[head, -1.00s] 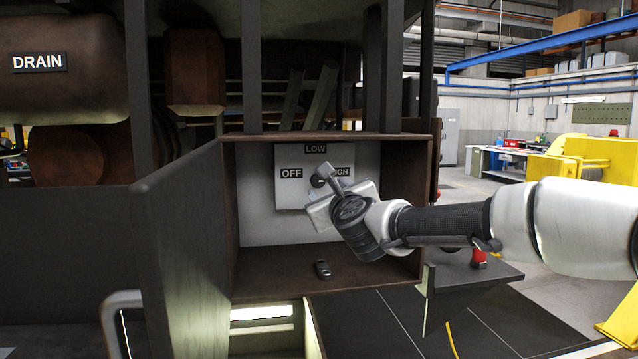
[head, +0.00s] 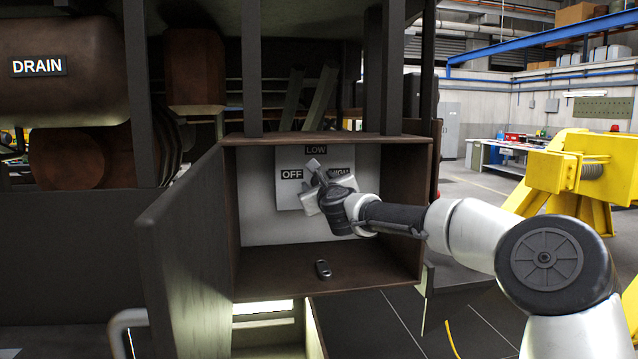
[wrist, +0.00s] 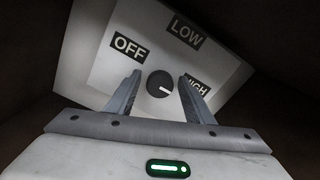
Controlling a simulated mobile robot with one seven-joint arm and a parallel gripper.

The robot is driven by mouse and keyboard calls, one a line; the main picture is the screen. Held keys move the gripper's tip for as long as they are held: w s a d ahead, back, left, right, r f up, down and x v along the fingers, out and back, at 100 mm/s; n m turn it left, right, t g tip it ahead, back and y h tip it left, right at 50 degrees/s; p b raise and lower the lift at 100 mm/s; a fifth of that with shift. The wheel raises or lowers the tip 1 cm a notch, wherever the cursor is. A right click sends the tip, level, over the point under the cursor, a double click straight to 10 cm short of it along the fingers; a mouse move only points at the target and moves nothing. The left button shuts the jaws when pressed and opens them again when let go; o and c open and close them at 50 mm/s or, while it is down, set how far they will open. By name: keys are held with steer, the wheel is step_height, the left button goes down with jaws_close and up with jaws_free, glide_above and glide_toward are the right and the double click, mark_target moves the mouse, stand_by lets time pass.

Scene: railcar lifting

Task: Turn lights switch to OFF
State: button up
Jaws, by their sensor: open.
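The lights switch is a round dark knob (wrist: 159,84) on a pale panel (head: 287,160) inside an open brown box. In the wrist view its white mark points right, roughly toward the HIGH label (wrist: 196,86). The OFF label (wrist: 128,47) is at upper left of the knob and the LOW label (wrist: 185,30) at upper right. My gripper (wrist: 159,77) is open, with one finger on each side of the knob and a gap to each. I cannot tell whether the fingertips reach past its face. In the head view my gripper (head: 317,176) hides the knob.
The box (head: 327,283) has side walls and a floor close around my gripper. A small dark object (head: 322,268) lies on its floor. The box's open door (head: 185,240) stands at the left. A yellow machine (head: 575,180) is at the right, behind my arm.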

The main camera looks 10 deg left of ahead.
steer(key=c, duration=1.1)
steer(key=shift+o, duration=0.2)
